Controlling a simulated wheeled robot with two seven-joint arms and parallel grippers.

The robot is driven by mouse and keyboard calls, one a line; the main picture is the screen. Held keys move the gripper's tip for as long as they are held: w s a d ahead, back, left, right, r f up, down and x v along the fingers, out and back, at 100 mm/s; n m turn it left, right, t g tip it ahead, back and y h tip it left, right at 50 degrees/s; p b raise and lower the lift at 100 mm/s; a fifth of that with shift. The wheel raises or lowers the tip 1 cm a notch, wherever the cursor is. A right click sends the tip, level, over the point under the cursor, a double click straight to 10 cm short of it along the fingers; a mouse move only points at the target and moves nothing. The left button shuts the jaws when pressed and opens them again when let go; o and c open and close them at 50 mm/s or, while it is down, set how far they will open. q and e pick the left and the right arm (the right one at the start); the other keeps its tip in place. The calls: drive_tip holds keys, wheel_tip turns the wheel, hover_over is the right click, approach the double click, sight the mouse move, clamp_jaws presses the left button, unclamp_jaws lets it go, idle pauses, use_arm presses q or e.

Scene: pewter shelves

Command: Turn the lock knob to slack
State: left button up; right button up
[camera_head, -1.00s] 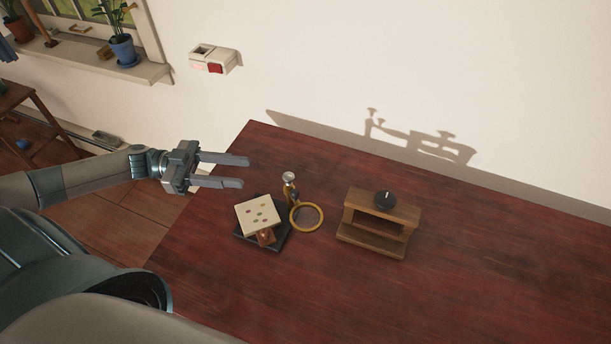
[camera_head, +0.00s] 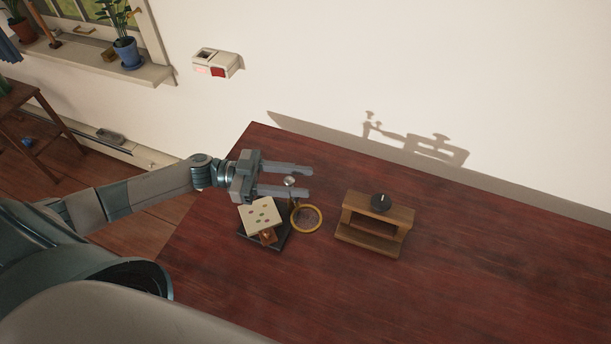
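I cannot tell from the picture which of the two knobs is the lock knob. My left gripper (camera_head: 305,182) is open, its two fingers pointing right. In the picture the silver knob shows between the fingers near their tips; contact cannot be told. The fingers partly cover the post. My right gripper is out of view.
A pale dotted card (camera_head: 261,216) lies tilted over a dark base (camera_head: 281,238), left of the ring. The red-brown table (camera_head: 480,270) is clear to the right and front. A white wall rises behind; a box with a red switch (camera_head: 218,72) is on it.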

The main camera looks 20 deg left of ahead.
use_arm(q)
drive_tip(key=shift+x, duration=1.05)
drive_tip(key=shift+c, duration=0.6)
clamp_jaws()
drive_tip(key=shift+p, duration=0.3)
